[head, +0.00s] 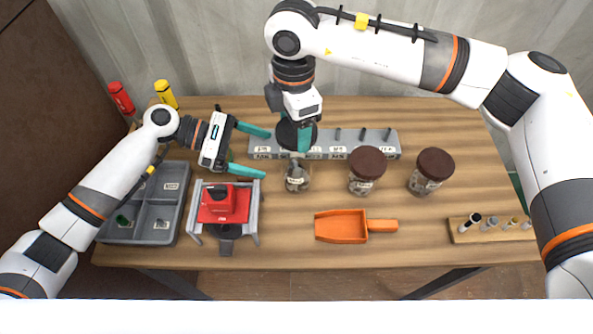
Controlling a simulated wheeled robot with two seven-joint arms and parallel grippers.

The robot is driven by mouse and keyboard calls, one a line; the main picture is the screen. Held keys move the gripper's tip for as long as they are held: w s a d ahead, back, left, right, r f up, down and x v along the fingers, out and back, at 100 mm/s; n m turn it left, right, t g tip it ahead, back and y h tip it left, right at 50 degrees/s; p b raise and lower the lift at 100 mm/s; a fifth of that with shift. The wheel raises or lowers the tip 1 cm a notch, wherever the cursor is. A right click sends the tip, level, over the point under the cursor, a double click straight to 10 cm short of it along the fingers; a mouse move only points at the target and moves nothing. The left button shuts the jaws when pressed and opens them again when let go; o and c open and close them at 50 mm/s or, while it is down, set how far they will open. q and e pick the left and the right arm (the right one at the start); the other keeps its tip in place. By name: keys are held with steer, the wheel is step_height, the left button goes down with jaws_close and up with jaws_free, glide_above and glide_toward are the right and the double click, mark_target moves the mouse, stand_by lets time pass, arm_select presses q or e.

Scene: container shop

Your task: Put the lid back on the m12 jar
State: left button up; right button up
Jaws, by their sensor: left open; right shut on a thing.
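A small glass jar (297,184) without a lid on it stands at the middle of the table; its label is too small to read. My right gripper (303,145) hangs from above, just behind and over this jar. It is shut on a dark lid (285,136), which is partly hidden by the fingers. I cannot tell exactly how far the lid is above the jar mouth. My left gripper (262,153) is open and empty, its teal fingers pointing right, to the left of the jar.
Two jars with brown lids, one (367,172) and another (432,172), stand to the right. A grey pegged rack (375,150) lies behind. An orange scoop (341,227), a red device in a grey stand (222,204), a grey divided tray (150,236) and a wooden block (466,237) are nearer.

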mark_target(297, 170)
arm_select(q)
steer(key=x, duration=0.7)
steer(key=shift+d, duration=0.1)
arm_select(e)
steer(key=shift+s, duration=0.1)
arm_select(q)
steer(key=c, duration=1.5)
arm_select(e)
steer(key=shift+f, duration=2.45)
steer(key=shift+f, duration=0.85)
steer(key=shift+f, duration=0.4)
steer(key=shift+f, duration=0.15)
